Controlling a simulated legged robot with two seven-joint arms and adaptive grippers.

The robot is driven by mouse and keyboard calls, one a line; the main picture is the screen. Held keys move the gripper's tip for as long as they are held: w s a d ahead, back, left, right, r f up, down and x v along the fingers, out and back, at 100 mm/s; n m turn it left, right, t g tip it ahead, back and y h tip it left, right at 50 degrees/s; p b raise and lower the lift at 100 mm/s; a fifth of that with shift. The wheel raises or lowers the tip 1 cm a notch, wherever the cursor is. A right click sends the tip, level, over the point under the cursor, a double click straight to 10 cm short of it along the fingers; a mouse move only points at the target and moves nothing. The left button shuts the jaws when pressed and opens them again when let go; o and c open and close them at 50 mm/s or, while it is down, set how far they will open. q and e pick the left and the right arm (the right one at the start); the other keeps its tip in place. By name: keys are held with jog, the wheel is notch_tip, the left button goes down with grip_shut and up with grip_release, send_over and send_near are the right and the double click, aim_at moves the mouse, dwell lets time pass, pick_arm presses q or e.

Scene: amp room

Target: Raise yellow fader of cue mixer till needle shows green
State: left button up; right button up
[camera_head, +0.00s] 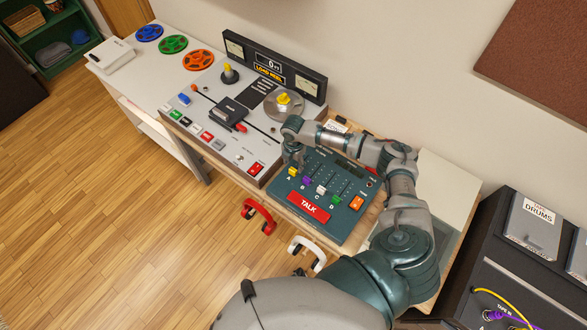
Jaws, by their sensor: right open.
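The cue mixer (279,194) is a dark teal console with a row of coloured faders and a red TALK button (309,206). Its yellow fader (292,172), marked A, is leftmost and sits low, at the near end of its slot. My right gripper (295,162) is open, pointing down just above and behind the yellow fader; I cannot tell whether it touches it. Purple, white and green faders stand to the right, also low. My right arm hides part of the mixer's back edge, and I cannot make out a needle on it. My left gripper is not in view.
A grey tape machine (205,110) with a dark meter bridge (270,66) stands left of the mixer. Red headphones (262,213) and white headphones (305,248) hang at the front edge. Dark amp cases (500,262) stand at right. Coloured reels (173,44) lie at far left.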

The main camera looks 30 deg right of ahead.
aim_at(294, 169)
jog(key=f, duration=0.2)
jog(key=shift+s+a+f, duration=0.15)
jog(key=shift+a+f, duration=0.05)
jog(key=shift+f, duration=0.2)
jog(key=shift+a+f, duration=0.1)
jog(key=shift+f, duration=0.75)
jog(key=shift+d, duration=0.2)
jog(key=c, duration=0.9)
grip_shut()
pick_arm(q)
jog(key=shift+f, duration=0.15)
